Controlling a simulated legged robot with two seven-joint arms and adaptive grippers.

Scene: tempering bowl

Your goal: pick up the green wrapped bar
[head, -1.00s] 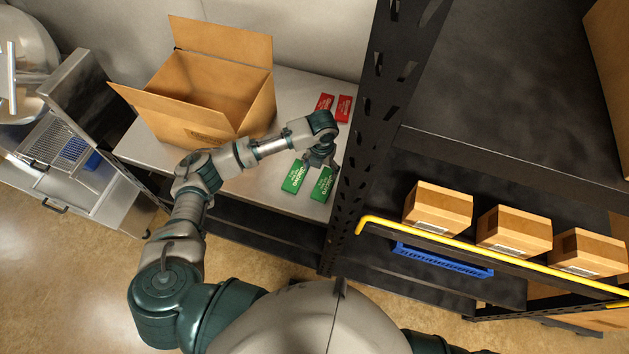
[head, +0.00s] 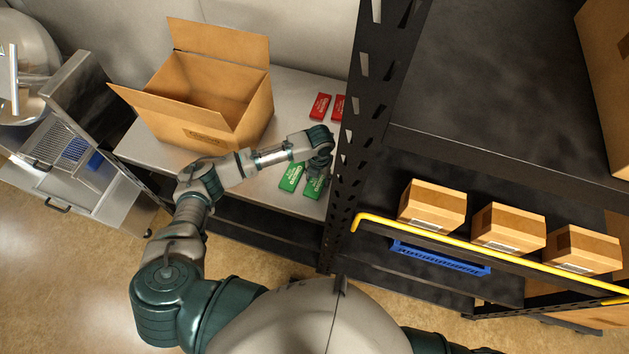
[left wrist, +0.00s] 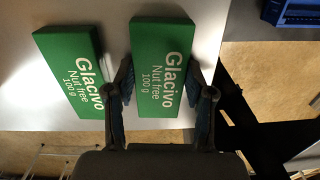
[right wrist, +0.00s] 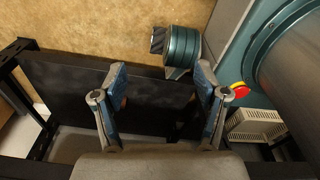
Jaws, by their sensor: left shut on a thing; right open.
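Two green wrapped bars lie on the grey table. In the left wrist view the right-hand green bar (left wrist: 160,70) sits between the fingers of my left gripper (left wrist: 162,95), which is shut on its near part. The other green bar (left wrist: 75,75) lies just left of it, outside the fingers. In the head view the held green bar (head: 313,187) is partly hidden under my left gripper (head: 318,172), and the other green bar (head: 291,177) shows beside it. My right gripper (right wrist: 160,98) is open and empty, seen only in the right wrist view.
Two red bars (head: 320,106) lie farther back on the table (head: 290,85). An open cardboard box (head: 215,100) stands left of them. A black perforated rack post (head: 352,170) rises close on the right of my left gripper. Small cartons (head: 432,204) line the shelf.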

